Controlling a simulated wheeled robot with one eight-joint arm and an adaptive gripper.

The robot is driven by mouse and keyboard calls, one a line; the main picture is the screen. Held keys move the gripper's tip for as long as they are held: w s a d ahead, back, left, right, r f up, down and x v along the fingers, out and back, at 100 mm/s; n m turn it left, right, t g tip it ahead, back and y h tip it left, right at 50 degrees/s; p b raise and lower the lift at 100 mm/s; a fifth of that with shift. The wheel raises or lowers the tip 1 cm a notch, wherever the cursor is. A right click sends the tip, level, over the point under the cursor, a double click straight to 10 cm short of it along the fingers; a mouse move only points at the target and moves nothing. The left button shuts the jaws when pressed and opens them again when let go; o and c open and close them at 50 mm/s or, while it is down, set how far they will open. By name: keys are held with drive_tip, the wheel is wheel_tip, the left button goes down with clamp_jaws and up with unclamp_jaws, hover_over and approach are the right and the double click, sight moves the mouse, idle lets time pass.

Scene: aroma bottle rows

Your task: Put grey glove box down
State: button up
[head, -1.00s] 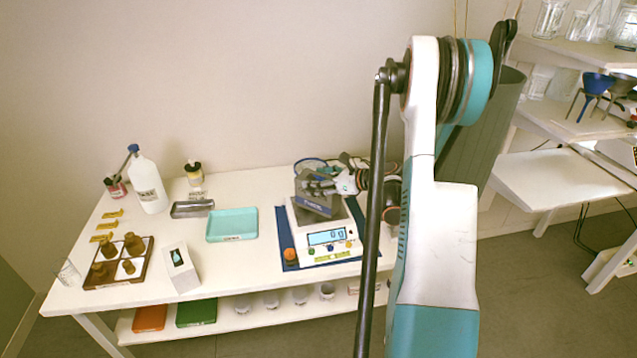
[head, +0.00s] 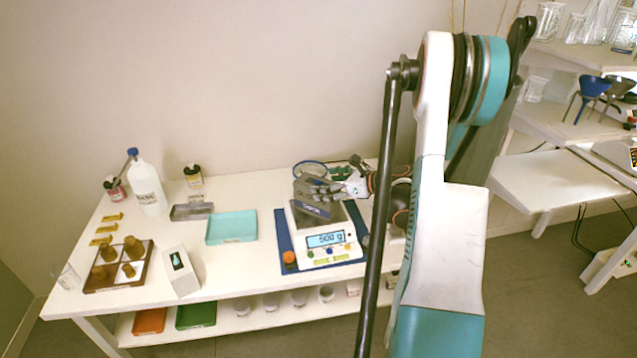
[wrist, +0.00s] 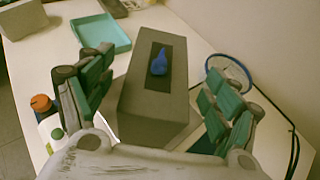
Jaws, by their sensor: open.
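The grey glove box (head: 316,212) sits on the pan of the white digital scale (head: 325,246), whose display reads about 500 g. In the wrist view the box (wrist: 155,88) shows a dark panel with a blue glove mark on its top. My gripper (head: 325,187) is at the box in the head view. In the wrist view my gripper (wrist: 158,100) is open, with green-padded fingers on either side of the box and gaps visible between pads and box.
A teal tray (head: 231,227), a grey metal tray (head: 191,212), a white bottle (head: 147,189) and a brown rack of bottles (head: 118,273) stand left of the scale. A white box (head: 181,271) stands near the front edge. A blue ring (wrist: 230,72) lies beside the gripper.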

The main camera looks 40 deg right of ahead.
drive_tip(key=p+v, duration=0.1)
drive_tip(key=v, duration=0.7)
idle(0.4)
